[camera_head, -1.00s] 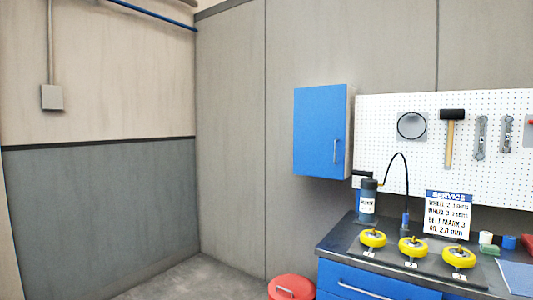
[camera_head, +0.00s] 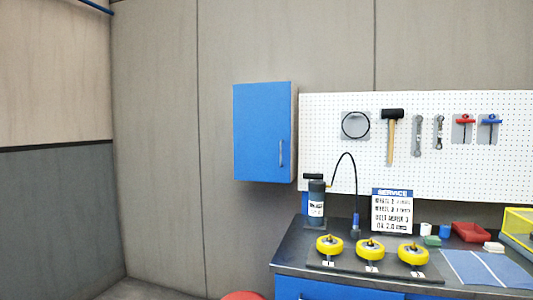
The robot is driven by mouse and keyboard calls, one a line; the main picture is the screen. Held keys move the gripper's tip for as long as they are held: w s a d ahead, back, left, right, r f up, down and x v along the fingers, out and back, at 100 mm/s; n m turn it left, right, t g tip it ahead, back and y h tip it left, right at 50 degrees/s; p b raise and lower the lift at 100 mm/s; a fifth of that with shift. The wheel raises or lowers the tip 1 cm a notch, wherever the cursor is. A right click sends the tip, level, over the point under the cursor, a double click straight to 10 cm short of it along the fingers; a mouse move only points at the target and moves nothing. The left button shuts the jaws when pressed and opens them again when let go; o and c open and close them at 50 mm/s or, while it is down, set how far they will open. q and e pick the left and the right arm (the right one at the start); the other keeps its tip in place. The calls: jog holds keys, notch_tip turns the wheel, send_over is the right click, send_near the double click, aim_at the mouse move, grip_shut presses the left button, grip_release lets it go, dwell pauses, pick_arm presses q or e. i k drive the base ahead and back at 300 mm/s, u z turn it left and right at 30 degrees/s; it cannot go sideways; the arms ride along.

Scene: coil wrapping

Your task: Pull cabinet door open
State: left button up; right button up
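The blue cabinet door (camera_head: 262,132) is shut on a wall cabinet with a pale side (camera_head: 294,135). The cabinet hangs on the grey wall, left of the pegboard. A vertical metal handle (camera_head: 281,153) sits near the door's right edge. Neither of my grippers shows in the head view.
A workbench (camera_head: 287,254) with a dark top stands below and right of the cabinet. It holds a pump (camera_head: 316,203), a service sign (camera_head: 392,211) and three yellow wheels, the middle one (camera_head: 370,249) among them. A white pegboard (camera_head: 350,172) carries tools. A red lid (camera_head: 243,296) shows at the bottom edge.

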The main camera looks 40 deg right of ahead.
aim_at(262, 111)
jog(key=i, duration=3.1)
jog(key=z, duration=3.5)
jog(key=i, duration=0.5)
